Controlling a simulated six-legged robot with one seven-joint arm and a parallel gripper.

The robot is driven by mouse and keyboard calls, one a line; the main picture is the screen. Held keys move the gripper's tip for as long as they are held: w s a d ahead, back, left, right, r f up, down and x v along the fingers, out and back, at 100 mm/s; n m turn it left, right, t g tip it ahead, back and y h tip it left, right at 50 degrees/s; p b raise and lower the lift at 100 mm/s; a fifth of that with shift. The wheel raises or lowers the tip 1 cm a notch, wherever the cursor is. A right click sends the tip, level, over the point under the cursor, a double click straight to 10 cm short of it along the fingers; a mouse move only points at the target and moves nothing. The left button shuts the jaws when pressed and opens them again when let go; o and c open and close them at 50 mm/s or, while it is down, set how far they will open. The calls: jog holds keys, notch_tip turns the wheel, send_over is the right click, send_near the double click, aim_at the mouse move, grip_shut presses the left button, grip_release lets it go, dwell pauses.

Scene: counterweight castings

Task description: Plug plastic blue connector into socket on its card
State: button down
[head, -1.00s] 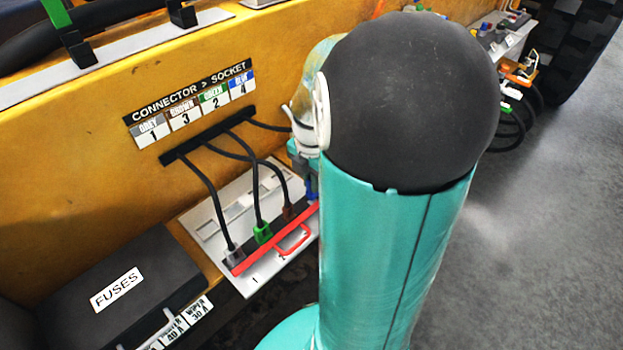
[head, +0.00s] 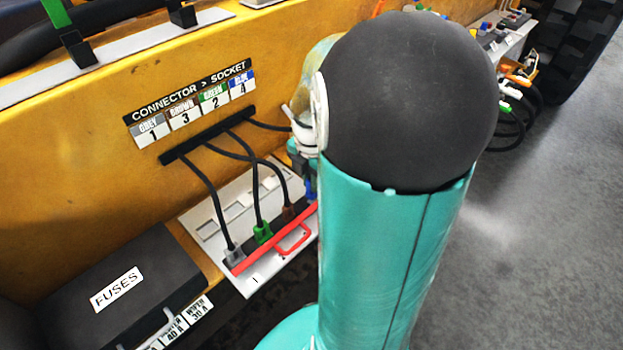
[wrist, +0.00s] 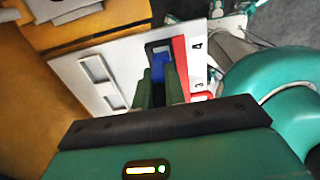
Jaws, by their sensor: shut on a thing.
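The card (head: 190,105) on the yellow wall pairs grey with 1, brown with 3, green with 2 and blue with 4. The blue connector (wrist: 158,66) is between the green fingers of my gripper (wrist: 163,78), at the dark socket strip beside the label 4. How deep it sits in the socket, I cannot tell. In the head view only a sliver of the blue connector (head: 309,187) shows beside my arm. The grey connector (head: 234,254), green connector (head: 262,232) and brown connector (head: 289,211) stand along the same strip.
A red bar with a handle (head: 292,240) runs along the strip's front edge. Black cables (head: 212,200) hang from a rail to the connectors. A black fuse box (head: 110,280) stands at the left. Grey floor (head: 540,240) is open at the right.

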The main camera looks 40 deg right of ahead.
jog(key=shift+f, duration=1.5)
jog(key=c, duration=1.4)
grip_release()
jog(key=shift+o, duration=0.2)
jog(key=shift+s, duration=0.1)
jog(key=shift+r, duration=0.1)
notch_tip(320, 180, up, 14)
jog(key=shift+w, duration=0.2)
jog(key=s+a+r+m+t, duration=0.2)
jog(key=a+m, duration=0.7)
jog(key=a, duration=0.2)
jog(key=s+a+r+m+t, duration=0.2)
jog(key=s+a+m+t, duration=0.1)
jog(key=a+m, duration=0.6)
jog(key=a, duration=0.2)
jog(key=shift+a+t, duration=0.3)
